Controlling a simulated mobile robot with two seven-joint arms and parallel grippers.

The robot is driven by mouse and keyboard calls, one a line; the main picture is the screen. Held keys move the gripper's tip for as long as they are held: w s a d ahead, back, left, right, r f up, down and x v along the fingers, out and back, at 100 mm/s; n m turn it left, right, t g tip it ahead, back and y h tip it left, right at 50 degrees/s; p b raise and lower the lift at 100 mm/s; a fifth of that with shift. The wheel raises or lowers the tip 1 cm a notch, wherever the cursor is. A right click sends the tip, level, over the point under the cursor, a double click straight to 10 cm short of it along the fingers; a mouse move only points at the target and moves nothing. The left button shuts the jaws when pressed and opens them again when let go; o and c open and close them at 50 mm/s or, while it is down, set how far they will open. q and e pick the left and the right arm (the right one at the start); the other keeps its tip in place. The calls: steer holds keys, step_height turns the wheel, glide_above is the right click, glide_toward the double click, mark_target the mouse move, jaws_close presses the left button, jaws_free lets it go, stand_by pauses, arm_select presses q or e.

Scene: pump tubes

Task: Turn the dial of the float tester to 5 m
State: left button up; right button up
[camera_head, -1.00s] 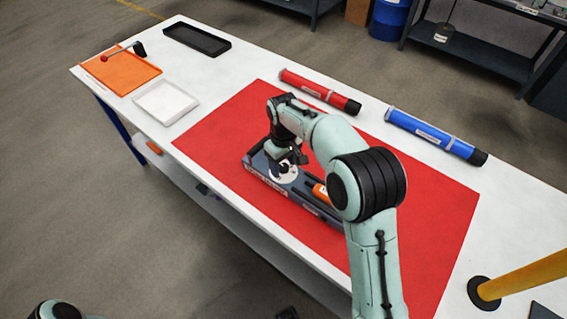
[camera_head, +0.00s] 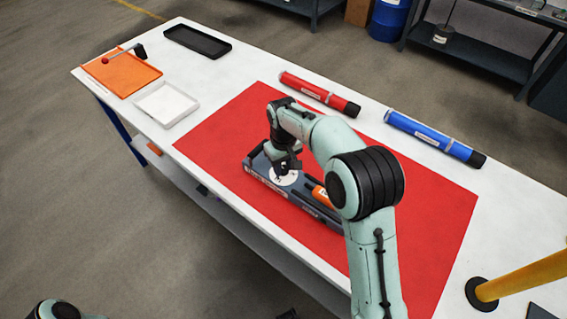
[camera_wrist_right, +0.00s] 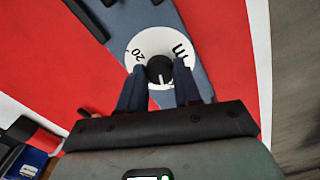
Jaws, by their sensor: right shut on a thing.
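The float tester (camera_head: 312,203) is a long grey-blue box lying on the red mat. Its round white dial face (camera_head: 287,178) is at the tester's left end, and an orange part (camera_head: 322,194) lies to the right. In the right wrist view the white dial face (camera_wrist_right: 139,45) carries black marks, among them "20" and "m". My right gripper (camera_wrist_right: 160,82) is shut on the dark knob (camera_wrist_right: 159,69) at its centre, with a finger on each side. A white line shows on the knob. The gripper (camera_head: 285,167) partly hides the dial in the head view. My left gripper is not in view.
A red tube (camera_head: 319,93) and a blue tube (camera_head: 434,136) lie along the table's far edge. A white tray (camera_head: 166,103), an orange tray (camera_head: 123,74) and a black tray (camera_head: 197,42) are at the left. A yellow post (camera_head: 522,275) stands at the right. The red mat (camera_head: 415,213) is otherwise clear.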

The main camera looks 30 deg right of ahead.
mark_target(283, 168)
steer(key=m+p, duration=0.1)
steer(key=m, duration=0.2)
steer(key=shift+r, duration=0.1)
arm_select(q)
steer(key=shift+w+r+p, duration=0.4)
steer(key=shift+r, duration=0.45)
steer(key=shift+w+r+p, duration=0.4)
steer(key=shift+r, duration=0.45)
arm_select(e)
steer(key=shift+m, duration=1.9)
steer(key=o, duration=1)
steer(key=shift+o, duration=0.2)
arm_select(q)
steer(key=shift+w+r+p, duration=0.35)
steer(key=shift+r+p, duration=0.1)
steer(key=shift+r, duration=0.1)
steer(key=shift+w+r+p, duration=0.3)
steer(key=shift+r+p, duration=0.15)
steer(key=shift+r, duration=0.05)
arm_select(e)
step_height(283, 168, up, 13)
steer(key=shift+r, duration=0.15)
